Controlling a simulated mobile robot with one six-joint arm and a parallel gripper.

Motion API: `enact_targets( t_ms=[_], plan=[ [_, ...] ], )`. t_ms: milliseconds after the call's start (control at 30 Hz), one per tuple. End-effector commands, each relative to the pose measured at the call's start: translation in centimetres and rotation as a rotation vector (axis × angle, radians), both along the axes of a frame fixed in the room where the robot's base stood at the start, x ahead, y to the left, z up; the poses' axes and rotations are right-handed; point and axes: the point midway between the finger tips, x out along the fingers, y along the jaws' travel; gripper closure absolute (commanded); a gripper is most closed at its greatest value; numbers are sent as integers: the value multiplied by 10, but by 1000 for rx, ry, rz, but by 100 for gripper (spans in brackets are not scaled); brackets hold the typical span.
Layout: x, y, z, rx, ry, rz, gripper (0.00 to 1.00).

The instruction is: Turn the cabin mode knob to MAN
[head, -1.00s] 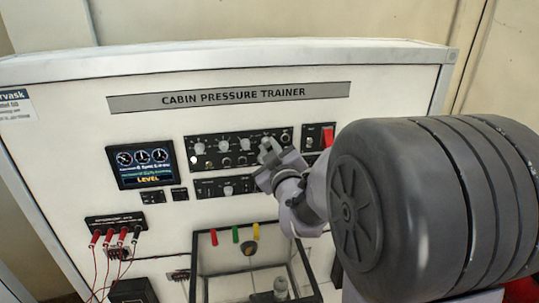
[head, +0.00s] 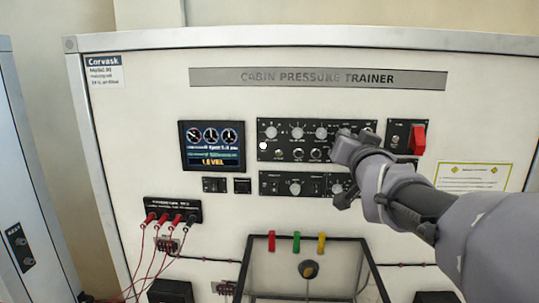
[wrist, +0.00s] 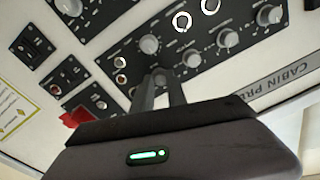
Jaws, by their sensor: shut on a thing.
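My gripper (head: 345,147) is at the right part of the upper black control panel (head: 265,151) in the head view. In the wrist view my gripper (wrist: 163,84) has its two dark fingers close together on a small grey knob (wrist: 160,74) of this panel. The fingers cover most of that knob, so its pointer is hidden. The panel's lettering, including any MAN mark, is too small to read, so I cannot confirm the knob's label.
Neighbouring grey knobs (wrist: 192,59) stand close to the fingers. A red switch cover (head: 418,139) is right of the panel. A lower panel (head: 295,184), a lit display (head: 212,146) and an open-topped box (head: 308,242) are nearby. Red leads (head: 150,219) hang at left.

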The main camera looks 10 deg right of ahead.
Motion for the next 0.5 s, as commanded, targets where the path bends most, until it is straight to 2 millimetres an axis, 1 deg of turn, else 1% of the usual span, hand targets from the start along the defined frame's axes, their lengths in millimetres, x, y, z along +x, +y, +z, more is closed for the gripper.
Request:
enact_targets(
  t_ms=[33,500],
  plan=[
    [0,0,-6,39,-11,0,100],
    [1,1,-4,450,-130,1,100]
  ],
)
